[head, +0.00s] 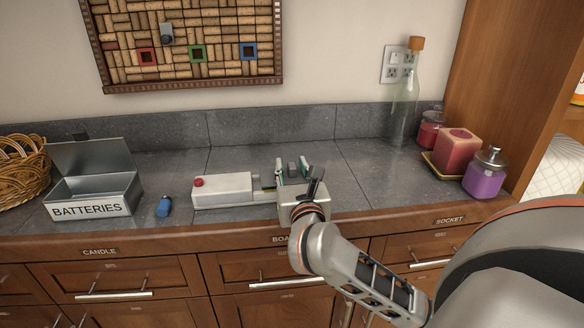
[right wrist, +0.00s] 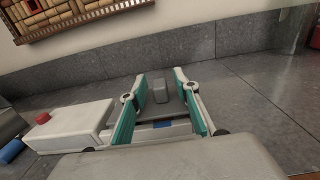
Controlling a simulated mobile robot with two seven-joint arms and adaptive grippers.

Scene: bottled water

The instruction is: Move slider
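A white device (head: 225,190) with a red button (head: 198,182) lies on the grey counter; it also shows in the right wrist view (right wrist: 75,125). A small grey upright knob (head: 292,169), which looks like the slider, stands on a dark plate at the device's right part; in the right wrist view the knob (right wrist: 160,91) is centred between my fingers. My right gripper (head: 292,166) is open, its teal-padded fingers (right wrist: 160,78) on either side of the knob with gaps visible. The gripper body hides the device's right end. My left gripper is out of view.
A metal batteries box (head: 90,208) stands open at left, with a blue battery-like cylinder (head: 165,206) beside it. A glass bottle (head: 404,105), a red candle (head: 457,150) and a purple jar (head: 485,175) stand at right. A cork board (head: 215,75) hangs behind.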

